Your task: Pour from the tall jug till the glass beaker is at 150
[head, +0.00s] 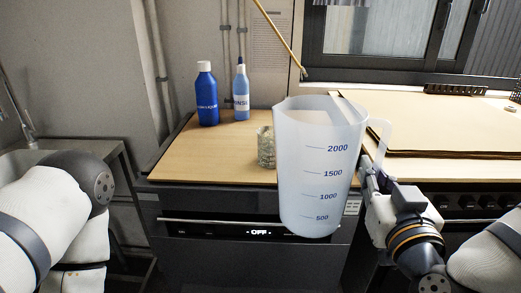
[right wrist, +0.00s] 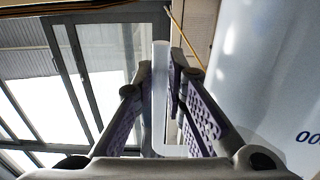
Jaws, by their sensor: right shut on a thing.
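The tall jug (head: 300,190) is a large translucent white plastic jug with blue marks from 500 to 2000. It is near upright in the air, in front of the counter's front edge. My right gripper (head: 370,172) is shut on the jug's handle (head: 384,140), at the jug's right side. In the right wrist view, the fingers (right wrist: 168,105) close around the pale handle strip, with the jug's wall (right wrist: 270,80) to the right. The glass beaker (head: 265,148) stands on the wooden counter behind the jug, partly hidden by it. Its level cannot be read. My left gripper is out of view.
A blue bottle (head: 207,95) and a lighter blue rinse bottle (head: 241,90) stand at the counter's back. The oven front (head: 230,231) reads OFF below the counter (head: 205,160). A large wooden board (head: 440,110) lies at the right. The counter's left part is clear.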

